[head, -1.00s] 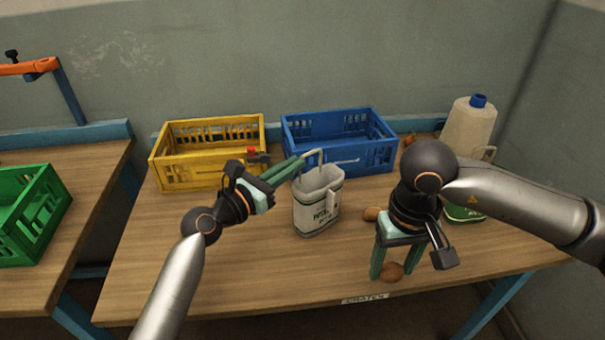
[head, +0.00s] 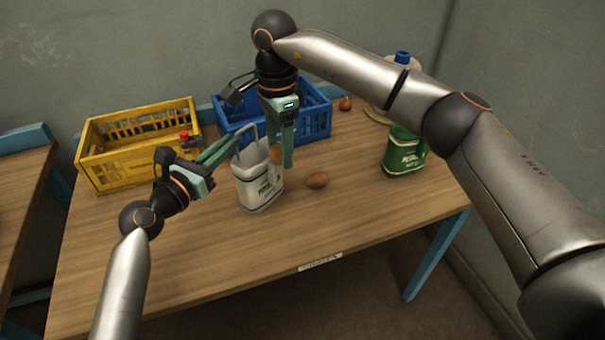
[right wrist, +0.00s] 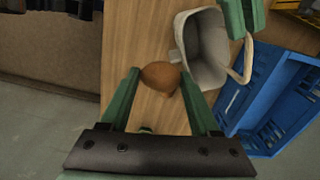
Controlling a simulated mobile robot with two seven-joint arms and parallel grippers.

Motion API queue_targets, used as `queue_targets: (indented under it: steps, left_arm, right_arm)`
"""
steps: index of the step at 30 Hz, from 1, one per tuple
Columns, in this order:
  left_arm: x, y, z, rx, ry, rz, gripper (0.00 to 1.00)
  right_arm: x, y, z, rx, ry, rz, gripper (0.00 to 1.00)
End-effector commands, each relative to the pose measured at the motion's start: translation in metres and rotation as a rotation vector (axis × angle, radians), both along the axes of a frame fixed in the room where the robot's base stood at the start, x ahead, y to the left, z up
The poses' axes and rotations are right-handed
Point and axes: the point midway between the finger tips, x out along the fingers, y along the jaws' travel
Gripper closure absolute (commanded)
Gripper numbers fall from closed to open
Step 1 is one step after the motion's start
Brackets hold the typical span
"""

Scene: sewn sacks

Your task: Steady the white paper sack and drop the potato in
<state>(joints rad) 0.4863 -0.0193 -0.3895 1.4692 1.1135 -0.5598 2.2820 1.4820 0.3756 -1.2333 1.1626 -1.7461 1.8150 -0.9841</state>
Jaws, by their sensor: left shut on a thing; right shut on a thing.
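The white paper sack (head: 262,193) stands upright and open on the table, with green print on its front. The right wrist view looks into its open mouth (right wrist: 207,50). My left gripper (head: 232,146) is shut on the sack's rim at its left side. My right gripper (head: 281,158) points down beside the sack's right rim, shut on a brown potato (head: 276,154). The potato also shows between the fingers in the right wrist view (right wrist: 160,77), beside the mouth rather than over its middle. The far finger partly hides behind the near one in the head view.
A yellow crate (head: 100,165) and a blue crate (head: 318,125) stand behind. A green container (head: 402,153) stands at the right, and an onion-like item (head: 345,104) at the back. The front table is clear.

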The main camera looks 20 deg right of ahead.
Motion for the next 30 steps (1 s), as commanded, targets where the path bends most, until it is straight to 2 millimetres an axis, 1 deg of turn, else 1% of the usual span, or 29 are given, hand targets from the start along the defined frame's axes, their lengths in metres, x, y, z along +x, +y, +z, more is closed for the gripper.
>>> queue_targets:
  steps: [1,6,12,15,19,23,26,30]
  left_arm:
    - [0.0,0.0,-0.001,0.001,0.001,0.0,1.0]
    - [0.0,0.0,-0.001,0.001,0.001,0.0,1.0]
    - [0.0,0.0,-0.001,0.001,0.001,0.0,1.0]
    - [0.0,0.0,-0.001,0.001,0.001,0.0,1.0]
    - [0.0,0.0,-0.001,0.001,0.001,0.0,1.0]
    - [0.0,0.0,-0.001,0.001,0.001,0.0,1.0]
    - [0.0,0.0,-0.001,0.001,0.001,0.0,1.0]
    - [0.0,0.0,-0.001,0.001,0.001,0.0,1.0]
  right_arm:
    - [0.009,0.006,0.008,-0.003,0.001,-0.1,0.77]
    - [0.031,0.018,0.032,-0.013,0.004,-0.451,0.77]
    - [0.047,0.028,0.059,-0.024,0.002,-0.841,0.77]
    - [0.051,0.032,0.07,-0.026,0.0,-0.995,0.77]
    - [0.054,0.034,0.079,-0.027,-0.003,-1.132,0.77]
    - [0.054,0.035,0.082,-0.028,-0.004,-1.196,0.77]
    - [0.055,0.035,0.08,-0.028,-0.004,-1.208,0.77]
    - [0.055,0.034,0.072,-0.028,-0.004,-1.207,0.77]
